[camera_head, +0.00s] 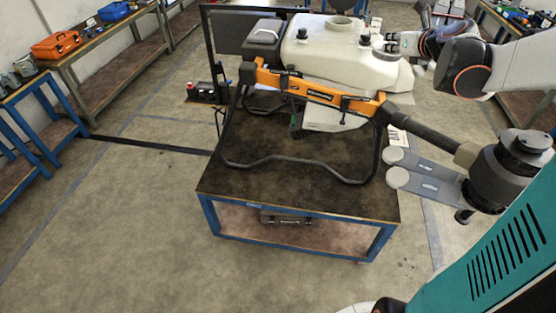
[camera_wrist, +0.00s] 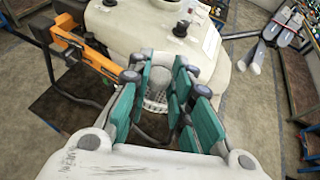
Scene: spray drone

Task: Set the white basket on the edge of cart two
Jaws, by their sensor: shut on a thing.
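My gripper (camera_wrist: 160,88) has its teal-padded fingers shut on the white basket (camera_wrist: 155,103), a small pale mesh cup, in the wrist view. The fingers hide much of its sides. In the head view my gripper (camera_head: 382,43) is at the right side of the drone's white tank (camera_head: 320,50), and the basket cannot be made out clearly. The tank also shows behind the fingers in the wrist view (camera_wrist: 140,25). A blue-framed cart (camera_head: 290,190) with a dark top carries the drone. Its front label is too small to read.
The drone's orange arm (camera_head: 320,92) and black landing frame (camera_head: 290,160) span the cart top. The cart's front strip is bare. Workbenches with an orange toolbox (camera_head: 63,44) stand at the left. Open floor (camera_head: 120,210) lies left of the cart.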

